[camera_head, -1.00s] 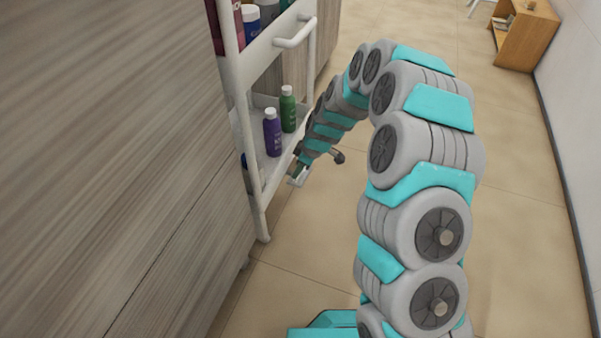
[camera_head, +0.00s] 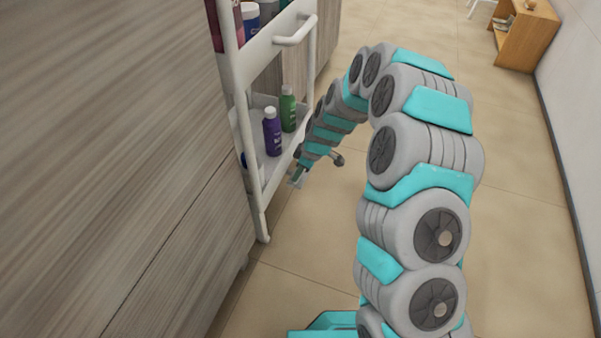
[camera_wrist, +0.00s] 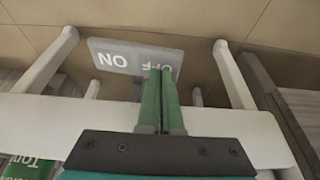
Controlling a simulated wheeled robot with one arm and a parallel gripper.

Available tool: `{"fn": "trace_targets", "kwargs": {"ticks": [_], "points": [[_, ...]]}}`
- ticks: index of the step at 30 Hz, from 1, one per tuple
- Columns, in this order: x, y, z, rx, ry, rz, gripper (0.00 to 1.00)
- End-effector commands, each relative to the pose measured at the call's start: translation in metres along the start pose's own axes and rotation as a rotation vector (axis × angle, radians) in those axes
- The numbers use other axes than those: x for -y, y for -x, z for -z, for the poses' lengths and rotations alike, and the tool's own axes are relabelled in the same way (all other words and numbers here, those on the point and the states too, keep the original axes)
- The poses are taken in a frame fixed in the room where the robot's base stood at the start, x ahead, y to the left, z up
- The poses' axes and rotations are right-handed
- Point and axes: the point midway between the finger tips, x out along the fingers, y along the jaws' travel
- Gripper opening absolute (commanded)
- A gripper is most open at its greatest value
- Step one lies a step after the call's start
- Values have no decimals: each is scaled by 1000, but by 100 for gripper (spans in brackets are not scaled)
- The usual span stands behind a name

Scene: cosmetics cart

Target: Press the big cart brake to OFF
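The big cart brake (camera_wrist: 112,57) is a flat grey pedal below the cart, lettered ON and OFF, upside down in the wrist view. ON is on its left half and OFF on its right half. My gripper (camera_wrist: 160,75) has its two green fingers together, with nothing seen between them. Its tips overlap the OFF half in the wrist view and partly hide the lettering; I cannot tell whether they touch it. In the head view, my gripper (camera_head: 297,178) is low beside the white cart (camera_head: 262,55), and the brake cannot be made out.
A purple bottle (camera_head: 272,133) and a green bottle (camera_head: 288,110) stand on the cart's lower shelf. A wood-grain cabinet (camera_head: 120,170) fills the left. White cart bars (camera_wrist: 235,75) flank the brake. Open tiled floor (camera_head: 530,220) lies to the right of my arm.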

Motion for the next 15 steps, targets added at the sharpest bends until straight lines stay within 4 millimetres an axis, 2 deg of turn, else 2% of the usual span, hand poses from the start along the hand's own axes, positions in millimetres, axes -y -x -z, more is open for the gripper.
{"fn": "trace_targets", "kwargs": {"ticks": [15], "points": [[0,-7,-3,0,0,0,0]]}}
